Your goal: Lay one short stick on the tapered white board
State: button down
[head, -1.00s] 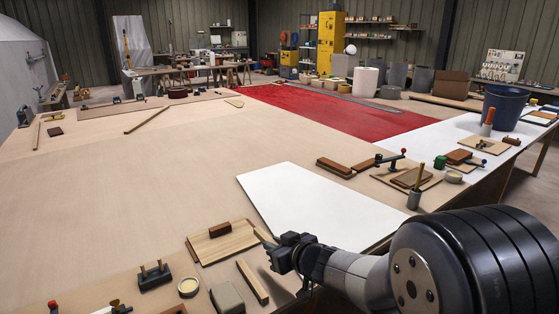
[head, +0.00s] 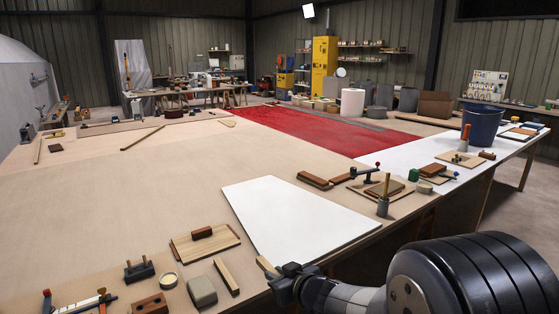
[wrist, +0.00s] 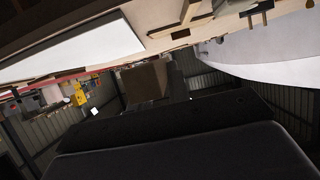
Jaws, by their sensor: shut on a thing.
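The tapered white board (head: 300,215) lies flat on the big table, right of the middle in the head view. It also shows, tilted, at the upper left of the wrist view (wrist: 65,38). My gripper (head: 276,271) is shut on a short light-wood stick (head: 265,263), at the near end of the board. The stick's brown end (wrist: 146,80) shows beyond the dark jaws in the wrist view. Most of the stick is hidden by the gripper. I cannot tell its gap from the board. Another short stick (head: 227,277) lies on the table, left of my gripper.
Left of the board are a wooden panel with a brown block (head: 202,232), a grey-green block (head: 202,291) and a small round tin (head: 168,281). Brown blocks (head: 315,181) and a cup with a brush (head: 383,205) stand along the right side. The board's top is clear.

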jog(key=s+d+f+m+t+h+p, duration=0.1)
jog(key=s+d+f+m+h, duration=0.3)
jog(key=d, duration=0.4)
jog(key=s+d+f+m+t+h, duration=0.1)
jog(key=d+f+m+h, duration=0.2)
jog(key=d+f, duration=0.4)
notch_tip(320, 180, up, 10)
jog(key=w+p, duration=0.2)
jog(key=p, duration=1)
jog(key=shift+d+f+p, duration=0.15)
jog(key=shift+d+p, duration=0.15)
jog(key=shift+d, duration=0.15)
